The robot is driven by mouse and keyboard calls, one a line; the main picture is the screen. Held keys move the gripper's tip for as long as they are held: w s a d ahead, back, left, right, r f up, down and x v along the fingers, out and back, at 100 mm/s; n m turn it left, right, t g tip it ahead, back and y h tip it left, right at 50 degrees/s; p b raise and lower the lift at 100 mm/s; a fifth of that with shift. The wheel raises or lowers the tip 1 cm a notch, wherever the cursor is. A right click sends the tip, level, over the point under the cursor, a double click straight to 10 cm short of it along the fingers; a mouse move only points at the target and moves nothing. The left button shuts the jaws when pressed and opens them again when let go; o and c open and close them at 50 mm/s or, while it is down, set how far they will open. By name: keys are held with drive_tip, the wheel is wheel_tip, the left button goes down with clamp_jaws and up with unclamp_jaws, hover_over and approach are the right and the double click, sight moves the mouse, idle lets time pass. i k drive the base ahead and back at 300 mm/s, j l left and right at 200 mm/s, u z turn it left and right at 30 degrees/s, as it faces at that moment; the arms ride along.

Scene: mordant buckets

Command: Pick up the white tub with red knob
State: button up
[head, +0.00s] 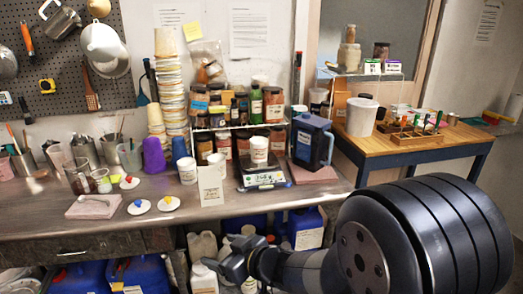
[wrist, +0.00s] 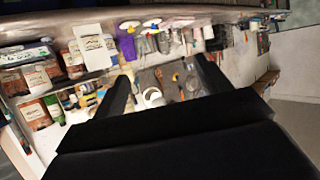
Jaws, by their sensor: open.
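A low white round tub or lid with a red knob (head: 129,182) lies on the grey counter, left of the middle in the head view. Two similar white pieces lie in front of it, one with a blue knob (head: 138,206) and one with a yellow knob (head: 168,203). My gripper (head: 235,262) is in front of the counter, below its top, to the right of these pieces and apart from them. The wrist view looks upside down, with the open jaws (wrist: 162,82) empty.
White tubs (head: 187,170), a purple cup (head: 153,155) and a digital scale (head: 262,176) stand to the right of the red-knobbed piece. Glass jars (head: 80,180) stand on its left. Blue containers (head: 305,228) and white jugs (head: 203,247) are under the counter.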

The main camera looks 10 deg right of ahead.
sight(259, 145)
drive_tip(key=i+j+z, duration=0.35)
drive_tip(key=i, duration=0.2)
drive_tip(key=i+j+z, duration=0.35)
drive_tip(key=i, duration=0.2)
drive_tip(key=i+j+z, duration=0.4)
drive_tip(key=i+j, duration=0.05)
drive_tip(key=i, duration=0.05)
